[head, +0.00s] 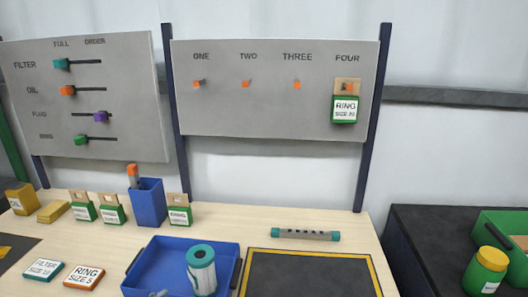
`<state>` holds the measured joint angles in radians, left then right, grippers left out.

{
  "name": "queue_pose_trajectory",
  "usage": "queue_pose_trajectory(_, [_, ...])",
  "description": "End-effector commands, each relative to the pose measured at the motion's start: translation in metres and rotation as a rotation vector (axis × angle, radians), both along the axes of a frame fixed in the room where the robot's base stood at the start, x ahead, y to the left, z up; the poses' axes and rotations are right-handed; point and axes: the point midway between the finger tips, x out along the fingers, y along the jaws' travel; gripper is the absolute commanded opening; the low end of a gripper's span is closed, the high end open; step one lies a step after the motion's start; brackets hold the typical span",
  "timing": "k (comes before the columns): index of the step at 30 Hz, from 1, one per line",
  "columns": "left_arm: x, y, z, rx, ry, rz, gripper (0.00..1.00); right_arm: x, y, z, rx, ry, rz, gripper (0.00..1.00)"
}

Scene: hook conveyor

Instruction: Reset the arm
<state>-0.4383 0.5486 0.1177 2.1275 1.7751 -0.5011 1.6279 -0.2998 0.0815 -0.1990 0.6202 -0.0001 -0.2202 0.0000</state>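Neither of my grippers nor my arms can be made out in the head view. The grey hook board (270,115) stands at the back with orange hooks under ONE, TWO, THREE and FOUR. A green-and-white RING tag (345,108) hangs at FOUR; the hooks at ONE (197,84), TWO (246,84) and THREE (297,85) are bare. A grey order board (130,95) with coloured sliders stands to the left.
The wooden table (215,220) holds a blue tray (143,270) with a teal-and-white cylinder (201,270), a blue bin (149,205), several tags, a grey-teal tube (305,234) and a black mat (310,278). A green crate (490,233) stands right on a dark surface.

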Motion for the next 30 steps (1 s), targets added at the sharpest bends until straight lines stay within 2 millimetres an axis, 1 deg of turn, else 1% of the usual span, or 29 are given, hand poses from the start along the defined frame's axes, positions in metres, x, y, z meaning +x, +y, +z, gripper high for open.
queue_pose_trajectory(1, [-0.013, -0.019, -0.011, 0.131, -0.052, -0.064, 0.81, 0.000, 0.000, 0.000, 0.000, 0.000, 0.000, 0.49])
queue_pose_trajectory(2, [-0.022, -0.031, -0.019, 0.231, -0.093, -0.109, 0.81, 0.000, 0.000, 0.000, 0.000, 0.000, 0.000, 0.49])
queue_pose_trajectory(3, [-0.034, -0.045, -0.031, 0.374, -0.152, -0.176, 0.81, 0.000, 0.000, 0.000, 0.000, 0.000, 0.000, 0.49])
queue_pose_trajectory(5, [-0.052, -0.063, -0.050, 0.591, -0.243, -0.284, 0.81, 0.000, 0.000, 0.000, 0.000, 0.000, 0.000, 0.49])
queue_pose_trajectory(6, [-0.064, -0.072, -0.063, 0.733, -0.301, -0.358, 0.81, 0.000, 0.000, 0.000, 0.000, 0.000, 0.000, 0.49])
queue_pose_trajectory(8, [-0.080, -0.080, -0.082, 0.939, -0.386, -0.471, 0.81, 0.000, 0.000, 0.000, 0.000, 0.000, 0.000, 0.49])
queue_pose_trajectory(9, [-0.090, -0.083, -0.095, 1.073, -0.438, -0.551, 0.81, 0.000, 0.000, 0.000, 0.000, 0.000, 0.000, 0.49])
queue_pose_trajectory(10, [-0.097, -0.084, -0.103, 1.168, -0.474, -0.611, 0.81, 0.000, 0.000, 0.000, 0.000, 0.000, 0.000, 0.49])
queue_pose_trajectory(13, [-0.118, -0.078, -0.125, 1.445, -0.565, -0.807, 0.81, 0.000, 0.000, 0.000, 0.000, 0.000, 0.000, 0.49])
queue_pose_trajectory(15, [-0.129, -0.070, -0.135, 1.588, -0.604, -0.930, 0.81, 0.000, 0.000, 0.000, 0.000, 0.000, 0.000, 0.49])
queue_pose_trajectory(18, [-0.141, -0.057, -0.144, 1.744, -0.635, -1.086, 0.81, 0.000, 0.001, 0.000, 0.001, 0.000, 0.000, 0.49])
queue_pose_trajectory(24, [-0.163, -0.030, -0.149, 1.945, -0.645, -1.360, 0.81, 0.000, 0.001, 0.000, 0.001, 0.000, 0.001, 0.49])
queue_pose_trajectory(28, [-0.177, -0.013, -0.147, 2.029, -0.626, -1.532, 0.81, 0.000, 0.001, 0.000, 0.002, 0.000, 0.001, 0.49])
queue_pose_trajectory(29, [-0.177, -0.011, -0.153, 2.033, -0.622, -1.557, 0.81, 0.000, 0.002, 0.000, 0.002, -0.001, 0.001, 0.49])
queue_pose_trajectory(30, [-0.174, -0.012, -0.166, 2.025, -0.621, -1.559, 0.81, 0.000, 0.002, 0.000, 0.002, -0.001, 0.000, 0.49])
